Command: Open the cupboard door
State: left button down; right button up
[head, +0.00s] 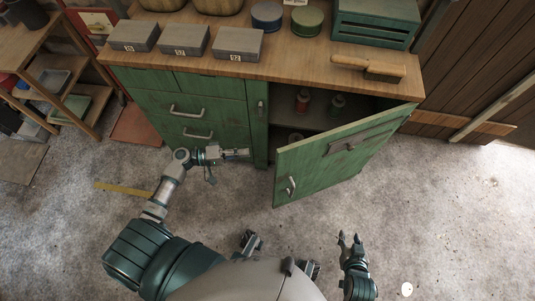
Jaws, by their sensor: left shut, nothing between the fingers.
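The green cupboard (258,135) stands under a wooden worktop. Its door (335,158) is swung well out toward me, hinged at the right, and the dark interior shows behind it. The door's handle (291,186) is near its free edge at the lower left. My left gripper (246,153) is shut and empty, in front of the drawers, left of the door's free edge and apart from the handle. My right gripper (350,238) is low at the right of my body, clear of the door, with its fingers apart and nothing between them.
Small bottles (302,101) stand inside the cupboard. Wooden shelves (50,92) stand at the left. The concrete floor around the door is free.

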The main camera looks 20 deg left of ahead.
pick_arm(q)
jog(key=w+d, duration=0.2)
jog(key=d, duration=0.8)
jog(key=shift+w+d+r, duration=0.3)
jog(key=shift+d, duration=0.1)
pick_arm(e)
jog(key=shift+s+d+f+g, duration=0.15)
jog(key=shift+s+f+g, duration=0.25)
jog(key=shift+s+g, duration=0.3)
jog(key=shift+s, duration=0.1)
